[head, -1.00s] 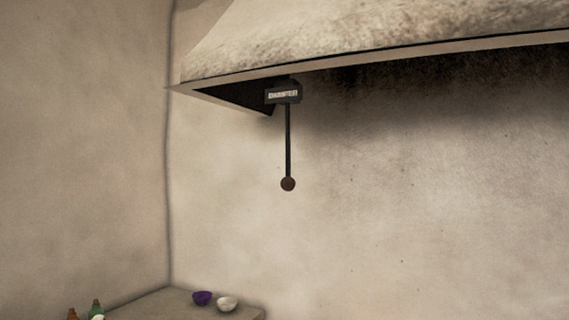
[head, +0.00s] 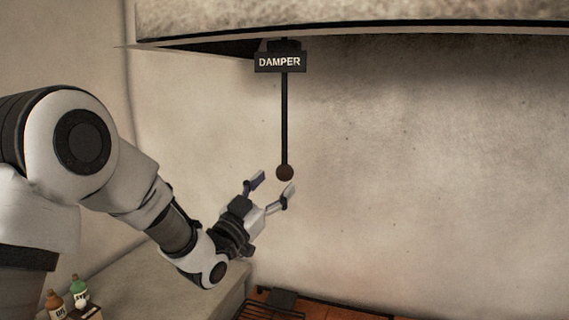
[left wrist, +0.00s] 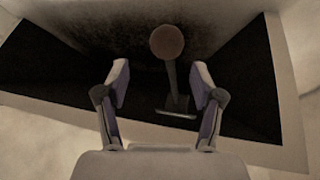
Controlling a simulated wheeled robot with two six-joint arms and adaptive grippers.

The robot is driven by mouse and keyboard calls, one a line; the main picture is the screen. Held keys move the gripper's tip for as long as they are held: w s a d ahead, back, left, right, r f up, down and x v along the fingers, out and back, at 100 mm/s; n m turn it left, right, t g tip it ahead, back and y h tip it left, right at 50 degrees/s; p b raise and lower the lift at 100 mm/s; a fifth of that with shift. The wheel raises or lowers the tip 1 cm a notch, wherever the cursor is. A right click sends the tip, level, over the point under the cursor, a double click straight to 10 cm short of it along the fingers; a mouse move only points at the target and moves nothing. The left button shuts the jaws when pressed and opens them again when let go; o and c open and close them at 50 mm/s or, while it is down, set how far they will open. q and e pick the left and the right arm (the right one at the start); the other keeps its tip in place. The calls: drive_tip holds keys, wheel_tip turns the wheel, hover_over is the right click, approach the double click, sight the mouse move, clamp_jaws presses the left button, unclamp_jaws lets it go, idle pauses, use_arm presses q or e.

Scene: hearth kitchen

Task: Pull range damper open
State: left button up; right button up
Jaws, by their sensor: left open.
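The damper (head: 285,110) is a dark rod hanging from a black box labelled DAMPER (head: 280,62) under the hood. A round brown knob (head: 285,173) is at its lower end. My left gripper (head: 274,181) is open and empty, just below and left of the knob in the head view, fingers pointing up toward it. In the left wrist view the knob (left wrist: 167,42) shows beyond the two fingertips, with the rod behind it. I see no contact with the knob. My right gripper is in neither view.
The sooty hood (head: 400,15) overhangs from above. A stone counter (head: 170,285) stands at lower left, with a brown bottle (head: 55,304) and a green bottle (head: 79,288). A dark grate (head: 275,303) is at the bottom. The wall right of the rod is clear.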

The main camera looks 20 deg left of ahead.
sight(279, 178)
use_arm(q)
drive_tip(key=w+p, duration=0.1)
drive_tip(key=w, duration=0.3)
drive_tip(key=w+r+p, duration=0.1)
drive_tip(key=w, duration=0.1)
drive_tip(key=shift+w+d+p, duration=0.2)
drive_tip(key=shift+w+p, duration=0.05)
drive_tip(key=shift+p, duration=0.05)
drive_tip(key=shift+s+d+r, duration=0.2)
drive_tip(key=shift+s+d, duration=0.05)
drive_tip(key=shift+s, duration=0.2)
drive_tip(key=shift+d, duration=0.1)
drive_tip(key=shift+c, duration=0.6)
drive_tip(key=shift+w, duration=0.1)
clamp_jaws()
wheel_tip(279, 178, down, 8)
drive_tip(key=b, duration=0.8)
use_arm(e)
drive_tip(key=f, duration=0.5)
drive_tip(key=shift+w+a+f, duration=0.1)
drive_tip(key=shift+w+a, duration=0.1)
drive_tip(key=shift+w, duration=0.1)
use_arm(q)
drive_tip(key=shift+o, duration=0.6)
unclamp_jaws()
drive_tip(key=shift+w, duration=0.15)
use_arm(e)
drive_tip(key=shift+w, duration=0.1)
